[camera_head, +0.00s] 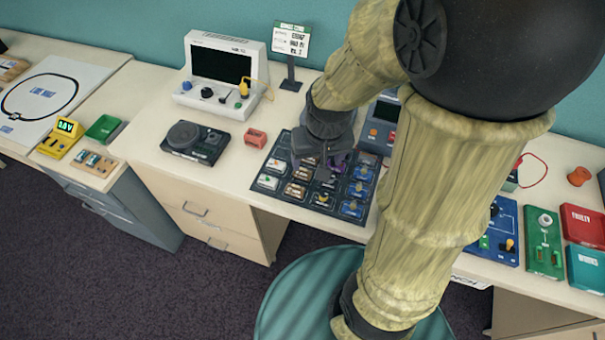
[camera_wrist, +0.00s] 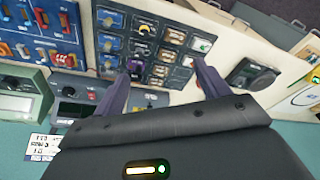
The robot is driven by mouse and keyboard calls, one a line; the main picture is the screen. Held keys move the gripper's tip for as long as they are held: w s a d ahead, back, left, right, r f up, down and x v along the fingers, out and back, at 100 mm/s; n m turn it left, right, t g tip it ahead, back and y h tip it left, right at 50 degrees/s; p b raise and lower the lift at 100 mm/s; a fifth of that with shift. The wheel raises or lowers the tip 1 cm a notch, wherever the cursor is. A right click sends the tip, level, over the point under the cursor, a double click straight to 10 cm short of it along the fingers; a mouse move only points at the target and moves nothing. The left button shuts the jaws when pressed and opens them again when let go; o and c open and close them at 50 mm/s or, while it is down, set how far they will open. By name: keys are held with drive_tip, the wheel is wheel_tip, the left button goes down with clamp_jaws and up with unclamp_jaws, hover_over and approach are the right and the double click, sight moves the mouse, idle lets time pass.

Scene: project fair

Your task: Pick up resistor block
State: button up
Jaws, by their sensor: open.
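A dark tray (camera_head: 285,208) of small component blocks lies on the desk in the head view; it also fills the upper middle of the wrist view. Its blocks include white ones (camera_head: 267,182), brown-marked ones (camera_head: 295,190), a dark one with yellow (camera_head: 322,198) and blue ones (camera_head: 352,208). I cannot tell for certain which is the resistor block; the labels are too small. My gripper (camera_wrist: 163,68) is open, above the back part of the tray, pointing down. The gripper and arm hide some back blocks in the head view.
A white oscilloscope-like instrument (camera_head: 222,72) and a sign (camera_head: 290,45) stand behind. Blue (camera_head: 503,235) and green (camera_head: 543,240) boards lie right. Clear desk shows left of the tray.

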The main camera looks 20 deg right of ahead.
drive_tip(key=w+f+m+g+b, duration=0.1)
drive_tip(key=w+m, duration=0.2)
drive_tip(key=w, duration=0.3)
drive_tip(key=w+f+m+g+b, duration=0.1)
drive_tip(key=w+f+m+b, duration=0.1)
drive_tip(key=w, duration=0.5)
drive_tip(key=shift+f+m, duration=0.25)
drive_tip(key=shift+m, duration=0.25)
drive_tip(key=shift+w+a, duration=0.1)
drive_tip(key=shift+a, duration=0.05)
hover_over(303, 173)
drive_tip(key=w, duration=0.1)
drive_tip(key=f, duration=1.2)
drive_tip(key=shift+w+a+f+p, duration=0.1)
drive_tip(key=shift+w+f+p, duration=0.1)
drive_tip(key=shift+p, duration=0.2)
drive_tip(key=shift+r, duration=0.1)
drive_tip(key=shift+s+f, duration=0.1)
drive_tip(key=shift+f, duration=0.25)
drive_tip(key=shift+s+d+f+p, duration=0.15)
drive_tip(key=shift+f+p, duration=0.2)
drive_tip(key=shift+f, duration=0.8)
drive_tip(key=shift+d+f+p, duration=0.15)
drive_tip(key=shift+f+p, duration=0.15)
drive_tip(key=shift+f, duration=0.85)
